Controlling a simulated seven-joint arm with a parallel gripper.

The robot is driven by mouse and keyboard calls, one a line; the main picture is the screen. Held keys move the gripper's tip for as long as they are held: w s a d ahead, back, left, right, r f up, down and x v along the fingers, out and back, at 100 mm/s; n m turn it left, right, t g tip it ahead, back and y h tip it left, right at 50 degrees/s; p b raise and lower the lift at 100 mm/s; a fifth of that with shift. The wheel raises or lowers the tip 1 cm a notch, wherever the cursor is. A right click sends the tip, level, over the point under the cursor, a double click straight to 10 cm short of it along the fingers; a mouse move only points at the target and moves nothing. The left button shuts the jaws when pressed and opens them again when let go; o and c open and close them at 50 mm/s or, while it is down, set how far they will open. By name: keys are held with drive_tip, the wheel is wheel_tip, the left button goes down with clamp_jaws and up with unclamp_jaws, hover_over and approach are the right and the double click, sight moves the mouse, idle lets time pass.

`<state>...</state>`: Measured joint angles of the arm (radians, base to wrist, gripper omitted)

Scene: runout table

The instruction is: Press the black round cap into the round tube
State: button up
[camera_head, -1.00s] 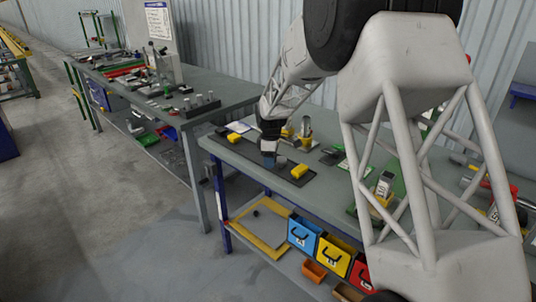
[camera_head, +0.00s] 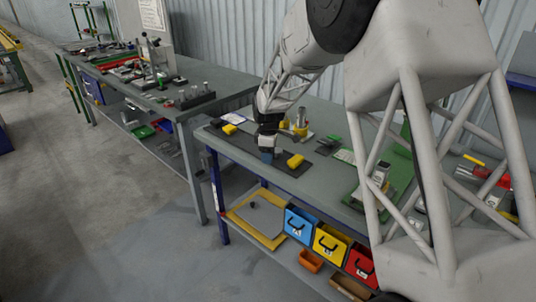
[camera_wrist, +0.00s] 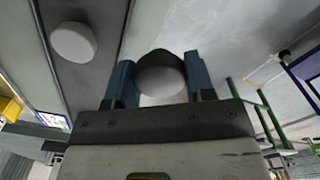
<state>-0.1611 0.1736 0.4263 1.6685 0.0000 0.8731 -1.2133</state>
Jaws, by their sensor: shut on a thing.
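My gripper (camera_head: 267,153) is low over the dark mat on the near table, between two yellow blocks. In the wrist view its blue-grey fingers (camera_wrist: 160,82) are shut on a round piece (camera_wrist: 160,60), dark at its upper edge with a paler round face; it looks like the black cap. A pale round disc (camera_wrist: 74,42) shows on a dark strip to the left, apart from the fingers; I cannot tell whether it is the tube's end. In the head view the held piece is too small to make out, and I cannot identify the round tube for certain.
One yellow block (camera_head: 295,161) is just right of my gripper, another (camera_head: 229,129) farther left. An upright metal cylinder with a yellow base (camera_head: 301,122) stands behind. A green board lies to the right.

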drive_tip(key=shift+w+r, duration=0.1)
drive_tip(key=shift+w, duration=0.05)
drive_tip(key=w+d+r, duration=0.5)
drive_tip(key=w, duration=0.3)
drive_tip(key=w+d+r, duration=0.5)
drive_tip(key=w+d, duration=0.1)
drive_tip(key=w, duration=0.3)
drive_tip(key=w+d+r, duration=0.5)
drive_tip(key=w, duration=0.3)
drive_tip(key=shift+w+d+r, duration=0.2)
drive_tip(key=shift+w+r, duration=0.05)
drive_tip(key=shift+w, duration=0.05)
drive_tip(key=shift+f, duration=2.9)
drive_tip(key=shift+f, duration=1)
idle(0.3)
drive_tip(key=shift+r, duration=0.15)
drive_tip(key=shift+r, duration=0.4)
